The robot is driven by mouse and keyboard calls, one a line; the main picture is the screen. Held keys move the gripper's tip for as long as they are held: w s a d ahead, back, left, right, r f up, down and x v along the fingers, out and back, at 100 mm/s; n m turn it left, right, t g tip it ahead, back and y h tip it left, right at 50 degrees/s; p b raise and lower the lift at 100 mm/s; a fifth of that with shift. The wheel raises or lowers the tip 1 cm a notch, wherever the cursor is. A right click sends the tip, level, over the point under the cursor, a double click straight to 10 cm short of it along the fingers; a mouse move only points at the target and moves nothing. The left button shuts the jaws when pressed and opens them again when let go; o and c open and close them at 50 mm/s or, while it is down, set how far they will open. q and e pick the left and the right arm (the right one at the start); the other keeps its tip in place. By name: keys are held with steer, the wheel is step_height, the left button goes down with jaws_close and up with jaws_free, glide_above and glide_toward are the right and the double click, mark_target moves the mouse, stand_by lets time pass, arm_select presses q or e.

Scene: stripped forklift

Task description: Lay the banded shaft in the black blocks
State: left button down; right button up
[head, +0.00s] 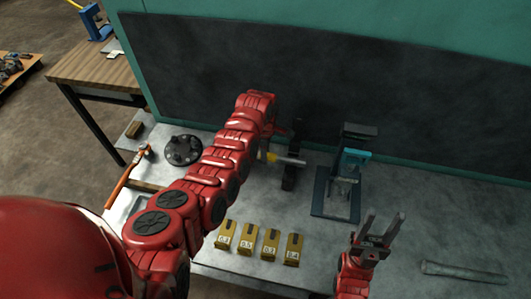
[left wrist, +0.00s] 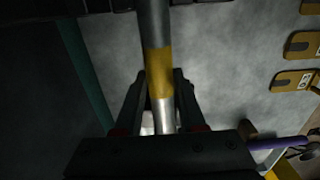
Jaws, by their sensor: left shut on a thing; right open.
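The banded shaft (head: 290,160) is a grey rod with a yellow band, lying roughly level above the bench in the head view. The black blocks (head: 289,178) stand upright near the back wall, and the shaft's right part crosses over them. I cannot tell whether it touches them. My left gripper (left wrist: 162,88) is shut on the shaft close to the yellow band, as the left wrist view shows; in the head view my arm largely hides it. Dark block edges show at the top of the left wrist view (left wrist: 95,5). My right gripper (head: 382,232) is open and empty at the front right.
A press-like fixture with a blue part (head: 352,158) stands right of the blocks. Several yellow labelled boxes (head: 248,238) sit in front. A black disc (head: 184,150) and orange tool (head: 128,178) lie left. A grey bar (head: 463,272) lies right. The back right bench is clear.

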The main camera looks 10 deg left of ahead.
arm_select(q)
steer(key=shift+b, duration=0.3)
steer(key=shift+c, duration=2.1)
jaws_free()
steer(key=shift+f, duration=0.1)
